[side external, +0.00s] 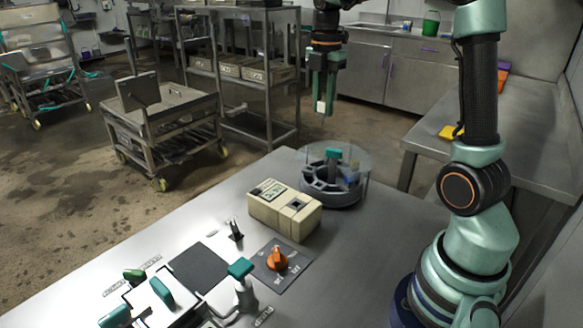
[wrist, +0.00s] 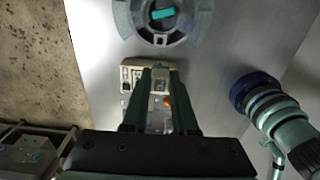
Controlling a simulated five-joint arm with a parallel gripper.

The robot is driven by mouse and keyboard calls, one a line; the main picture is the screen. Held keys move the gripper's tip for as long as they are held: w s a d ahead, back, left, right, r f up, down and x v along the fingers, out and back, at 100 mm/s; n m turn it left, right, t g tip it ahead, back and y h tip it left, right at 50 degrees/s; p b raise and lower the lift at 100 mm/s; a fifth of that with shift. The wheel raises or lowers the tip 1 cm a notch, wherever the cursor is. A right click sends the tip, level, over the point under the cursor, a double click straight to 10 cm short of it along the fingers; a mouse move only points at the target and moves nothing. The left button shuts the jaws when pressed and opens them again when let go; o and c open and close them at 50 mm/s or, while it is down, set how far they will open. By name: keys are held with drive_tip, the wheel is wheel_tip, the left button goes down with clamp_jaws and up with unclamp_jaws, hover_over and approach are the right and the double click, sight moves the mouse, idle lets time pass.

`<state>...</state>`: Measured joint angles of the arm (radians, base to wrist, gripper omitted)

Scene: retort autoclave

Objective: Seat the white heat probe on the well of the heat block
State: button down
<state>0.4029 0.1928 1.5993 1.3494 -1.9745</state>
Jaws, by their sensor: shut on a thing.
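The white heat probe (side external: 321,106) is a small pale piece at the tips of my gripper (side external: 324,98), which is shut on it. The gripper points down and holds it in the air, well above the table. The heat block (side external: 270,213) is a beige box on the table with a small display and a dark square well (side external: 297,205) on top. In the wrist view the heat block (wrist: 131,76) lies below and behind my gripper's fingers (wrist: 160,76), which cover part of it. The well is hard to make out there.
A round device with a clear lid and teal handle (side external: 333,154) stands right behind the block. An orange knob (side external: 277,259), a dark mat (side external: 199,265) and several teal-handled levers (side external: 162,290) are at the front. The table's right part (side external: 365,245) is clear.

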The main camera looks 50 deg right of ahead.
drive_tip(key=shift+r, duration=0.1)
drive_tip(key=s+a+f, duration=0.1)
drive_tip(key=a+f, duration=1)
drive_tip(key=f, duration=0.2)
drive_tip(key=shift+s+a+f, duration=0.25)
drive_tip(key=shift+a+f, duration=0.1)
drive_tip(key=shift+f, duration=0.05)
drive_tip(key=shift+f, duration=0.25)
idle(0.9)
drive_tip(key=shift+f, duration=0.35)
drive_tip(key=shift+f, duration=1.6)
idle(1.5)
drive_tip(key=shift+c, duration=1.1)
unclamp_jaws()
